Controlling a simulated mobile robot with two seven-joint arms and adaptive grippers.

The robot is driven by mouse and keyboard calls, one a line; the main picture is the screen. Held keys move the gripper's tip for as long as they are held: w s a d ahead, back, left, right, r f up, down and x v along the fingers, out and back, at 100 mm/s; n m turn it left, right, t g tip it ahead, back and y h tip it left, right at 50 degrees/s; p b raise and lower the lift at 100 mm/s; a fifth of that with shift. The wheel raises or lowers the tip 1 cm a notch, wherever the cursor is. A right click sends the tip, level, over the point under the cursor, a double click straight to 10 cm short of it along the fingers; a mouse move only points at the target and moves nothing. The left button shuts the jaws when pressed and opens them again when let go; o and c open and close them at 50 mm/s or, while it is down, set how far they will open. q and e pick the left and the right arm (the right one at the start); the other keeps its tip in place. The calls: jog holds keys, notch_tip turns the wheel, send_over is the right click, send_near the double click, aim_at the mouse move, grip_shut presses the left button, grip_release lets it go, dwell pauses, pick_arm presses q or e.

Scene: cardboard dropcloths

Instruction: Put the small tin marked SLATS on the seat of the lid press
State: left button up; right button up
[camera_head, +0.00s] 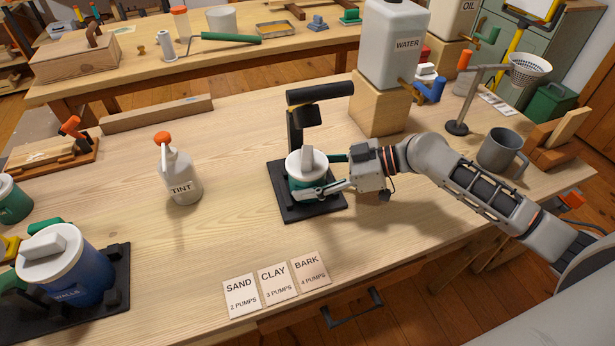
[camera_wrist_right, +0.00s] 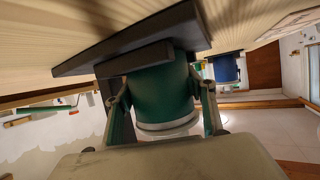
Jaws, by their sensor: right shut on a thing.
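The lid press (camera_head: 298,127) stands mid-table, with a dark base plate (camera_head: 318,211), an upright post and a padded black lever on top. A small green tin (camera_head: 298,184) with a white lid and raised white grip is upright over its base, below the lever. No SLATS marking is readable on it from here. My right gripper (camera_head: 312,191) reaches in from the right, its fingers on both sides of the tin. In the right wrist view the green tin (camera_wrist_right: 163,95) is between the fingers, its bottom by the dark base (camera_wrist_right: 95,62); a small gap cannot be ruled out. My left gripper is out of view.
A blue WALLS tin (camera_head: 85,277) stands on a black base at the lower left. A white TINT bottle (camera_head: 180,178) is left of the press. Cards (camera_head: 276,284) lie at the front edge. A WATER container (camera_head: 392,45) on a wooden block (camera_head: 379,105) stands behind right; a grey mug (camera_head: 500,150) is right.

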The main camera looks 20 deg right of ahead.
jog(key=o, duration=1.2)
jog(key=shift+o, duration=0.2)
jog(key=v, duration=1.2)
